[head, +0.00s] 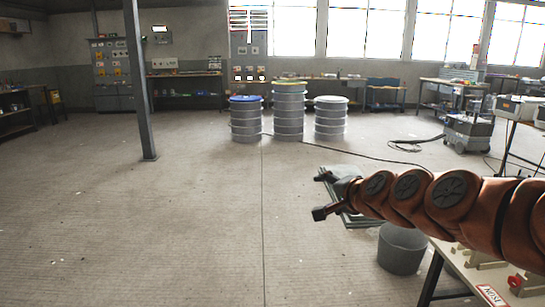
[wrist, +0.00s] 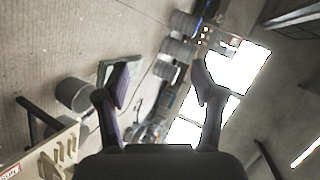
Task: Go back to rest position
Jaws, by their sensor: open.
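My gripper (head: 322,194) is at the end of my orange arm, which reaches in from the right in the head view. Its two dark fingers are spread apart with nothing between them. In the wrist view the gripper (wrist: 152,98) also shows open and empty, with a finger on each side. It is in the air, to the left of the table (head: 437,262) at the lower right. The wrist view is rolled, so the floor is on the left and the windows are on the right.
A grey bin (head: 402,250) stands on the floor beside the table, below my arm. A greenish-grey stack (head: 352,217) lies partly hidden behind my gripper. Several drums (head: 289,110) stand farther back. A post (head: 140,80) rises at left. The left floor is mostly clear.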

